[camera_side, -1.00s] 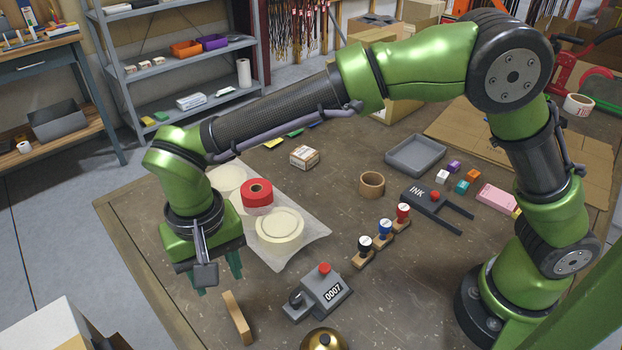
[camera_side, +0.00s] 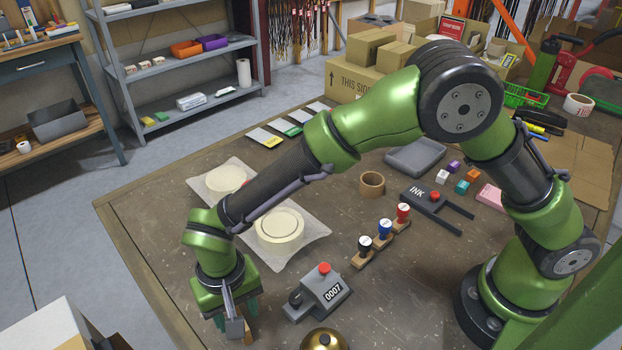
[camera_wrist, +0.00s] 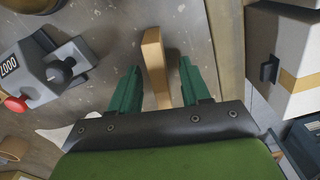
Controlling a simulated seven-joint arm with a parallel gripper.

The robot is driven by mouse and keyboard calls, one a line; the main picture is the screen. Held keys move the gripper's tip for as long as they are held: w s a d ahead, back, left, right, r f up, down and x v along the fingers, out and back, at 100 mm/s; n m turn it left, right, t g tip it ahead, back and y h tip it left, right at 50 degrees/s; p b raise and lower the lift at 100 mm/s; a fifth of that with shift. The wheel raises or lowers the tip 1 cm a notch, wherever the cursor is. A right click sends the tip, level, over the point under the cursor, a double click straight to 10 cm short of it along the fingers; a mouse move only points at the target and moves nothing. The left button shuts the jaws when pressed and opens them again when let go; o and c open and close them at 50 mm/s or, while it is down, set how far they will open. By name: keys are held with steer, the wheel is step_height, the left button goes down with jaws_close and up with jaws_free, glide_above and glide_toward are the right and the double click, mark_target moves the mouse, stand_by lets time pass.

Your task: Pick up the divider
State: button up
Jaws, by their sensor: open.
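The divider, a tan wooden slat (camera_wrist: 154,65), stands on the table near its edge. In the wrist view it lies between the two green fingers of my gripper (camera_wrist: 160,82), with a gap to the right finger and a smaller one to the left. My gripper is open and empty. In the side view my gripper (camera_side: 236,322) is low over the table's near left edge. There it hides most of the divider, and only a sliver of tan (camera_side: 249,336) shows beside the fingers.
A grey counter device with a red button (camera_side: 325,290) stands just right of my gripper. A brass dome (camera_side: 325,340) is at the bottom edge. A pale box (camera_wrist: 290,60) stands beyond the table's edge. Cream discs (camera_side: 280,230) on paper lie behind my gripper.

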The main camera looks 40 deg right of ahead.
jaws_close()
